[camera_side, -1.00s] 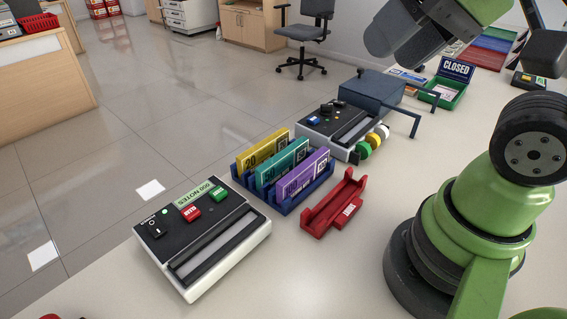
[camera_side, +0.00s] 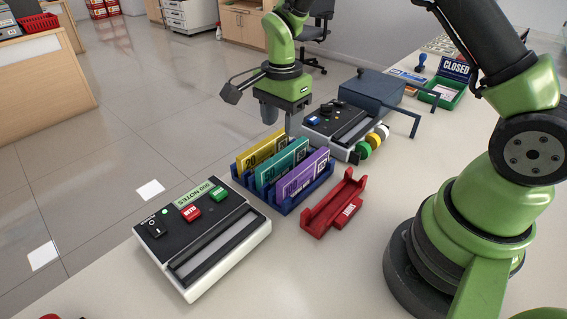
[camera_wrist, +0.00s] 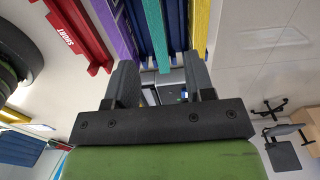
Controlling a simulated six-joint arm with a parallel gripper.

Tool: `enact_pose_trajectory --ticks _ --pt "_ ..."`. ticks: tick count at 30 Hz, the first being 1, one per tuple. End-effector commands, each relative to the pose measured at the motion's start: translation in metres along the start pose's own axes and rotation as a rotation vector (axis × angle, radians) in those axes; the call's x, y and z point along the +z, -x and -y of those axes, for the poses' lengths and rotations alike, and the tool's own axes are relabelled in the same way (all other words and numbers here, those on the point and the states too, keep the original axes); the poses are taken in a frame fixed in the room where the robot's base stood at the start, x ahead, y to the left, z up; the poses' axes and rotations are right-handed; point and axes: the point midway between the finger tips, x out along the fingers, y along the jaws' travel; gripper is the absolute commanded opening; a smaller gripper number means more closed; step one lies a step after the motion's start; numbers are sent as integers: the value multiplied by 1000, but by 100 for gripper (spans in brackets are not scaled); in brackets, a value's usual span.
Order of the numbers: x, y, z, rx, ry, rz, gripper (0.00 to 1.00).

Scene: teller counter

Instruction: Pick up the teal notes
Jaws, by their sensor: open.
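The teal notes (camera_side: 281,163) stand upright in the middle slot of a blue rack (camera_side: 288,204), between the yellow notes (camera_side: 262,149) and the purple notes (camera_side: 303,175). My gripper (camera_side: 279,124) is open and empty, pointing down behind and above the rack's far end. In the wrist view the teal notes (camera_wrist: 155,30) show as a thin edge ahead of the space between my open fingers (camera_wrist: 163,82). The yellow notes (camera_wrist: 200,25) and purple notes (camera_wrist: 113,25) lie to either side. I cannot tell the exact height of the fingertips above the notes.
A red holder (camera_side: 334,205) sits right of the rack, and it shows in the wrist view (camera_wrist: 75,32). A note counter (camera_side: 203,233) stands in front-left, and another machine (camera_side: 345,128) behind. A dark blue box (camera_side: 372,92) stands farther back.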

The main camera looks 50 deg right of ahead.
Motion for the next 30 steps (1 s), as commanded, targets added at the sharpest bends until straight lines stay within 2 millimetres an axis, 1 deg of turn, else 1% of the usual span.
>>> enact_pose_trajectory --ticks 7,9,14,21,24,30 --pt "0 -37 -1 13 -15 -1 49" --pt "0 -45 -1 11 -14 -1 49" --pt "-1 -57 -2 11 -14 0 49" --pt "-2 -93 -5 12 -14 0 49" --pt "-2 -102 -4 9 -13 -1 49" --pt "-2 -103 -4 7 -13 -1 49"
